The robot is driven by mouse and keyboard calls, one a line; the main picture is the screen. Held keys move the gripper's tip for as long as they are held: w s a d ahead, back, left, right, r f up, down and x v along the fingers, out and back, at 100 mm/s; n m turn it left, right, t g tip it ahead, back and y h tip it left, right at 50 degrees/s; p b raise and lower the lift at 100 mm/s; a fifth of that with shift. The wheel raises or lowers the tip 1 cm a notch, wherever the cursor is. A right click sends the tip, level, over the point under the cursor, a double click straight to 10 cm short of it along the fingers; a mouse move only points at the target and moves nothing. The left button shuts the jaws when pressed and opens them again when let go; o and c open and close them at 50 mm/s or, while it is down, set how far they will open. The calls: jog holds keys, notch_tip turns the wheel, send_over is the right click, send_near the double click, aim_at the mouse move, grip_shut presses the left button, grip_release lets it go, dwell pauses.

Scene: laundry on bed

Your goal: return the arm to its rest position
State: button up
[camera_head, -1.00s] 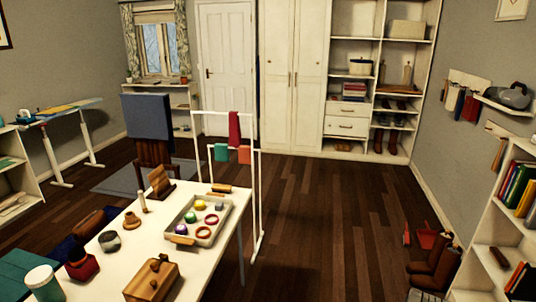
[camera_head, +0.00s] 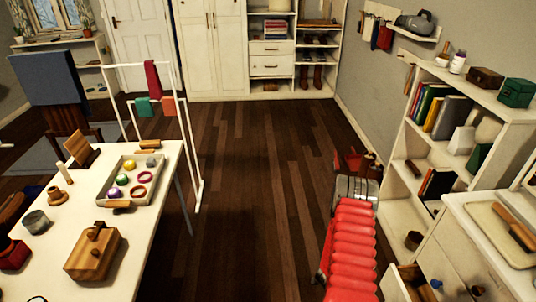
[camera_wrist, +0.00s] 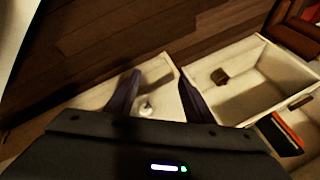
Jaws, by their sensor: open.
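A white bookcase (camera_head: 393,215) and an open drawer (camera_head: 408,287) are at the right, beside a red ribbed thing (camera_head: 350,250). A white table (camera_head: 40,265) with a tray (camera_head: 158,187) is at the left. The wooden floor (camera_head: 250,180) between is clear.

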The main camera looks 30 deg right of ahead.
jog(key=w+a+r+n+t+y, duration=0.1)
jog(key=w+a+r+n+y, duration=0.1)
jog(key=w+a+r+n, duration=0.45)
jog(key=w+a+r+n+y, duration=0.25)
jog(key=a+r, duration=0.45)
jog(key=r, duration=0.4)
jog(key=w+a+r+n+t+y, duration=0.1)
jog(key=w+a+r+n+y, duration=0.25)
jog(key=a+r+n, duration=0.45)
jog(key=s+a+r+n+t, duration=0.1)
jog(key=s+a+r+n, duration=0.2)
jog(key=r, duration=0.9)
jog(key=s+a+r+n+t+h, duration=0.1)
jog(key=s+a+r+n, duration=0.3)
jog(key=a+r, duration=0.6)
jog(key=s+a+r+n+t, duration=0.2)
jog(key=s+a+r+n, duration=0.2)
jog(key=r, duration=1.2)
jog(key=s+a, duration=0.2)
jog(key=s, duration=0.1)
jog(key=shift+s+a, duration=0.25)
jog(key=shift+a, duration=0.05)
jog(key=shift+c, duration=0.5)
